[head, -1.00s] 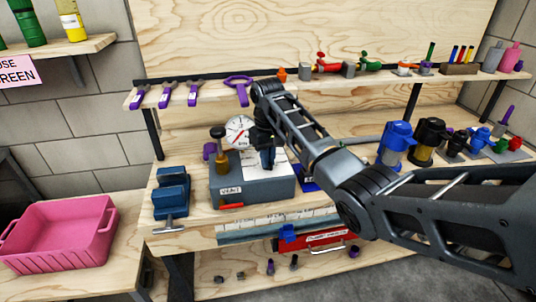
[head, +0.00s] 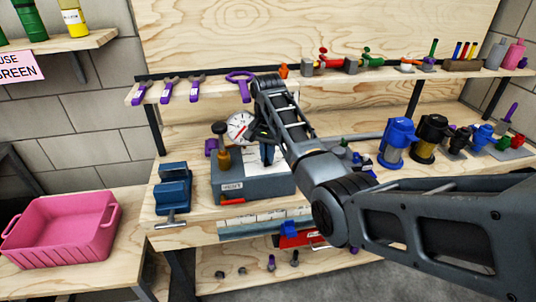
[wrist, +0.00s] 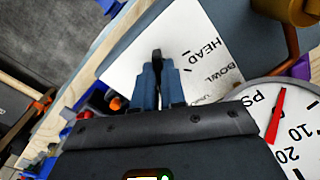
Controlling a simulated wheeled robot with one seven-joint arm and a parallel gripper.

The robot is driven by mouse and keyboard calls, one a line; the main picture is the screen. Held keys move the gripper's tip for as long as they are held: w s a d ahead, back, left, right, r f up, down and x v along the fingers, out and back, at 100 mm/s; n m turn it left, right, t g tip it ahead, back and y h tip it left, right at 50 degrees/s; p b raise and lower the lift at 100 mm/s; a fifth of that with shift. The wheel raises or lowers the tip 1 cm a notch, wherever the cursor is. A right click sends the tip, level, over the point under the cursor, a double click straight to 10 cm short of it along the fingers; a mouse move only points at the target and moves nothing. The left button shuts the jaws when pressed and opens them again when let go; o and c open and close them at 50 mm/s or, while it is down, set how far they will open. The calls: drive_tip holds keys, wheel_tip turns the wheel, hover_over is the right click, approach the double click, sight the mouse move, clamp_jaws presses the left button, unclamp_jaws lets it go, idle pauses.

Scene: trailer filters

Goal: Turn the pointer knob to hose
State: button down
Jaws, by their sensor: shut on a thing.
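The pointer knob (wrist: 157,56) shows as a small dark end between my fingertips in the wrist view; which mark it points to cannot be told. My gripper (wrist: 159,70), with blue fingers, is shut on it. The knob's white label plate (wrist: 135,75) reads HEAD and BOWL; other lettering is hidden by my gripper, and no hose mark shows. In the head view my gripper (head: 267,153) reaches down onto the top of the grey box (head: 255,187), and my arm hides part of it.
A round pressure gauge (head: 240,127) stands close behind the box, and a brass fitting with a dark knob (head: 222,158) at its left. A blue vise (head: 173,188) is farther left. Blue (head: 397,140) and black-topped filters stand right. A pink bin (head: 62,228) is at far left.

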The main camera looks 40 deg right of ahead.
drive_tip(key=shift+w+m, duration=0.1)
drive_tip(key=shift+m, duration=0.5)
drive_tip(key=shift+r, duration=0.1)
drive_tip(key=c, duration=1.2)
unclamp_jaws()
